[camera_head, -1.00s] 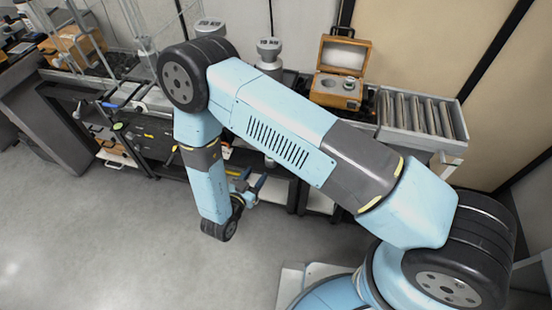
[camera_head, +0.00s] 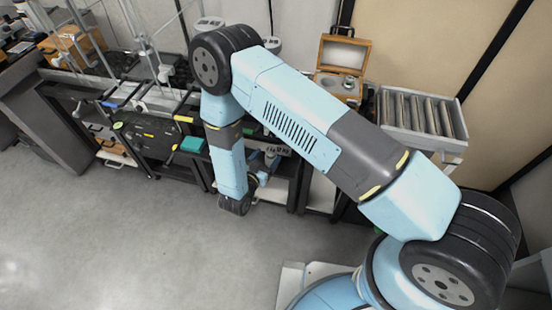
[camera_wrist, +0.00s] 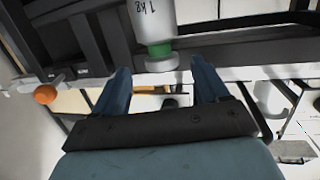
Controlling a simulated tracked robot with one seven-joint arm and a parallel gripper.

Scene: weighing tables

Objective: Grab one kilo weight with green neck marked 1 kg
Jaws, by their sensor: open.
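A pale metal weight (camera_wrist: 150,18) marked "1 kg" shows at the top of the wrist view. It appears upside down there, with a green neck (camera_wrist: 160,50) and a round pale knob below it. My gripper (camera_wrist: 160,68) is open, with one blue finger on each side of the knob. The knob lies between the fingertips, with a gap on both sides, and nothing is gripped. In the head view my gripper (camera_head: 266,168) is small and partly hidden behind my forearm. I cannot make out the green-necked weight there.
An open wooden box (camera_head: 340,75) and a rack of metal rollers (camera_head: 420,115) stand on the right of the bench. A teal item (camera_head: 193,145) lies left of my forearm. An orange ball (camera_wrist: 45,94) shows at left in the wrist view. The floor in front is clear.

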